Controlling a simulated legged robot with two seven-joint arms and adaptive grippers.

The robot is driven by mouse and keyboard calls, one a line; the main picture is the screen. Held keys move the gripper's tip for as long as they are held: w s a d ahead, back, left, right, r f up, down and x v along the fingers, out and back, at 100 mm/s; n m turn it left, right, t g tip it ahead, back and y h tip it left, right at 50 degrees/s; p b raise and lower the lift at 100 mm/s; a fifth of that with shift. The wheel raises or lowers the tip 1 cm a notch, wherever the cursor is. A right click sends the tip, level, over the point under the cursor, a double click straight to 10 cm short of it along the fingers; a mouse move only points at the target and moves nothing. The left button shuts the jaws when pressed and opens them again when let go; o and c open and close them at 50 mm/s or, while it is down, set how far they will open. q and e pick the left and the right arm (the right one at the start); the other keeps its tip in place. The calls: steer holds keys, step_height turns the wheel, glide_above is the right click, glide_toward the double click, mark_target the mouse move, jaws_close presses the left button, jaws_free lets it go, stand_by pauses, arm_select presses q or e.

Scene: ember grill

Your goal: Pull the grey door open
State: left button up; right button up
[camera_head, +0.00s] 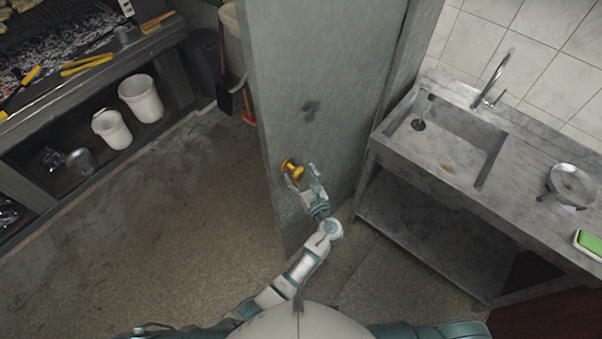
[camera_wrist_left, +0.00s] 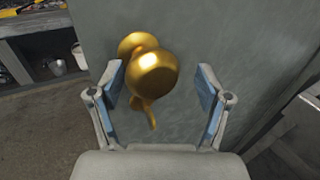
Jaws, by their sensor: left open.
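The grey door (camera_head: 325,75) is a tall panel in the middle of the head view. It stands at an angle, with its far edge by the tiled wall. A round golden knob (camera_head: 292,167) sits near its left edge. My left gripper (camera_head: 304,180) is at the knob. In the left wrist view the knob (camera_wrist_left: 153,72) lies ahead of and between the open blue-padded fingers (camera_wrist_left: 160,100). A gap shows on both sides, and the fingers are not closed on it. The grey door surface (camera_wrist_left: 215,40) fills the background there. My right gripper is not in view.
A stone sink counter (camera_head: 440,140) with a tap (camera_head: 492,82) stands close to the right of the door. A grill bench with white buckets (camera_head: 140,98) is on the left. A shovel (camera_head: 224,85) leans behind the door's left edge. The floor (camera_head: 190,210) left of the door is clear.

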arm_select(q)
steer(key=v, duration=1.2)
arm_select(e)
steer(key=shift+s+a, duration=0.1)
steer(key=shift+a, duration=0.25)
arm_select(q)
steer(key=shift+w+a, duration=0.1)
steer(key=shift+w, duration=0.05)
